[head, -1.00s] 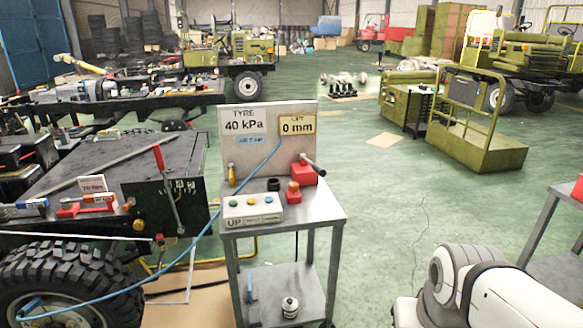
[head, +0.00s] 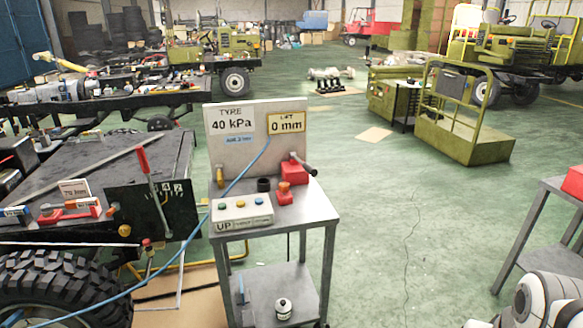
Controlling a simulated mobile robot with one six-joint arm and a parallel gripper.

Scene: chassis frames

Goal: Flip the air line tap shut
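A test board (head: 255,135) stands on a grey metal trolley (head: 325,215) and reads "TYRE 40 kPa" and "LIFT 0 mm". A small yellow handle (head: 219,177) hangs upright at the board's lower left. It may be the air line tap, but I cannot tell for sure. A red block (head: 294,172) with a dark lever (head: 303,164) sits at the board's lower right. A blue air hose (head: 238,178) runs from the board down left toward the big tyre (head: 65,290). My gripper is out of view; only part of my white arm shows at the lower right.
A button box (head: 241,212) marked "UP", a red knob (head: 285,192) and a black cup (head: 264,184) stand on the trolley top. A chassis (head: 95,175) with a red lever (head: 143,160) is close on the left. The green floor (head: 390,230) right of the trolley is clear.

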